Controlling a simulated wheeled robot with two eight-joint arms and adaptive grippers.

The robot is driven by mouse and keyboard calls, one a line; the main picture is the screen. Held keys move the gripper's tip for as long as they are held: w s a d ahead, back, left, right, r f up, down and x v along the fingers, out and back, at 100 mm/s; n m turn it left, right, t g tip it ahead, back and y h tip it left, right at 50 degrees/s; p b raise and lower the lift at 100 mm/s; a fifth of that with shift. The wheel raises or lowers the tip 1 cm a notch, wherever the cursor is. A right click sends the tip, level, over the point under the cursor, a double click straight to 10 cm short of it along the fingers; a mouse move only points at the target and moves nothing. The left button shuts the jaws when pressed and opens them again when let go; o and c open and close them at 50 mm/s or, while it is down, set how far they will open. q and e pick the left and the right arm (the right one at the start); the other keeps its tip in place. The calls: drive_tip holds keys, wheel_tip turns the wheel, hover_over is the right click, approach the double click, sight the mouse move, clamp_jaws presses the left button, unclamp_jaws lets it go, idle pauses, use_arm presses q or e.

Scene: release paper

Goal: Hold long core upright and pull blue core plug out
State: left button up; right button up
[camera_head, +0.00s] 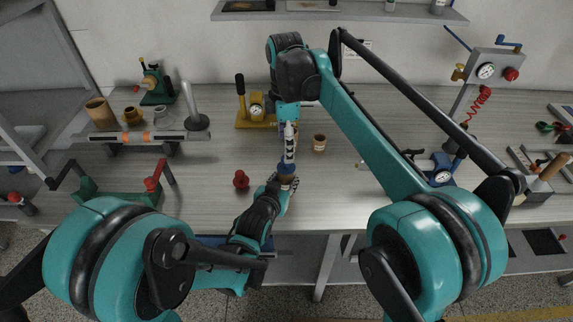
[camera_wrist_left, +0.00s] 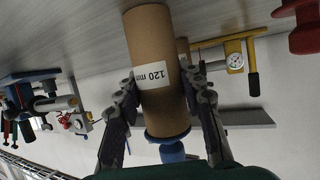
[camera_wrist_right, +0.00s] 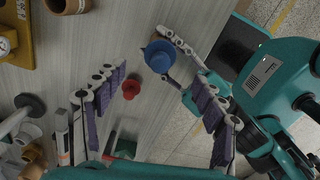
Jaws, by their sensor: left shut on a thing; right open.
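The long core (camera_wrist_left: 150,40) is a brown cardboard tube with a white "120 mm" label. My left gripper (camera_wrist_left: 162,77) is shut on it from both sides. The core stands about upright, with the blue core plug (camera_wrist_right: 158,56) in its upper end. The plug also shows in the left wrist view (camera_wrist_left: 172,148). In the head view the plug (camera_head: 287,167) sits just above my left gripper (camera_head: 284,183). My right gripper (camera_wrist_right: 158,80) is open and points down from above, its fingers on either side of the plug and apart from it.
A red plug (camera_head: 240,180) stands on the table to the left. A short brown core (camera_head: 319,142) stands to the right. A yellow gauge stand (camera_head: 257,110) is behind.

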sight(285, 170)
drive_tip(key=shift+f, duration=3.4)
drive_tip(key=c, duration=1.2)
